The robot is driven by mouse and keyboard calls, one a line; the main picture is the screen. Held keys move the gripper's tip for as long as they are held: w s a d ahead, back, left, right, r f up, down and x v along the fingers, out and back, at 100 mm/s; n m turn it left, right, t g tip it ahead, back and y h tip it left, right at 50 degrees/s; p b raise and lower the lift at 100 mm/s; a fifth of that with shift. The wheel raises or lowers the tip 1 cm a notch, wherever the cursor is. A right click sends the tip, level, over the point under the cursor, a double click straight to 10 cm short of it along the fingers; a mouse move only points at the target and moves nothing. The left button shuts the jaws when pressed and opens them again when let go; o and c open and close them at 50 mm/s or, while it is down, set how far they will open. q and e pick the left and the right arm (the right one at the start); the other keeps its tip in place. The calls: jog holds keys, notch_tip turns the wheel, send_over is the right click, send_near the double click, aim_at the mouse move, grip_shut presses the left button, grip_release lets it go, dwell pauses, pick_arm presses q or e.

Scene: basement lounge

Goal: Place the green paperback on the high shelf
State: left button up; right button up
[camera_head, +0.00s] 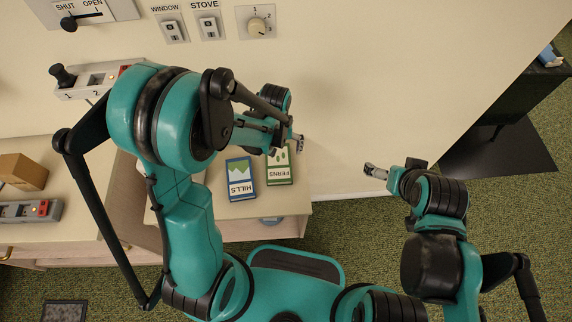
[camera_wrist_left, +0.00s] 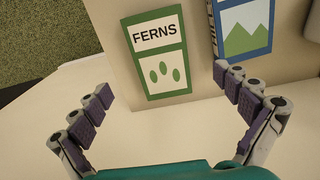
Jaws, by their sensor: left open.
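The green paperback, labelled FERNS (camera_head: 280,168), lies flat on a pale wooden cabinet top (camera_head: 290,208) against the wall. It also shows in the left wrist view (camera_wrist_left: 163,70), with three leaf shapes on its cover. My left gripper (camera_head: 288,141) is just above its wall-side end. In the left wrist view the fingers (camera_wrist_left: 163,88) are spread wide, with the green paperback beyond and between them and nothing held. My right gripper (camera_head: 374,171) is off to the right, away from the books; its jaws are too small to judge. I cannot make out a high shelf.
A blue book labelled HILLS (camera_head: 240,180) lies close on the left of the green paperback. Wall switches and a dial (camera_head: 257,24) are above. A counter (camera_head: 60,160) with a brown box (camera_head: 22,171) is at left. Black furniture (camera_head: 510,105) stands at right, beyond open carpet.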

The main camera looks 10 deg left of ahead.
aim_at(278, 162)
pick_arm(q)
jog(key=shift+d+f, duration=0.1)
jog(key=shift+f, duration=0.35)
notch_tip(278, 162, down, 3)
jog(key=shift+r+b, duration=0.15)
jog(key=shift+b, duration=0.55)
jog(key=f+b, duration=0.1)
jog(key=f, duration=0.2)
jog(key=f+b, duration=0.1)
jog(key=f, duration=0.1)
jog(key=shift+w+a+b, duration=0.25)
jog(key=shift+w+b, duration=0.05)
jog(key=shift+w, duration=0.05)
jog(key=shift+r, duration=0.15)
jog(key=c, duration=1.4)
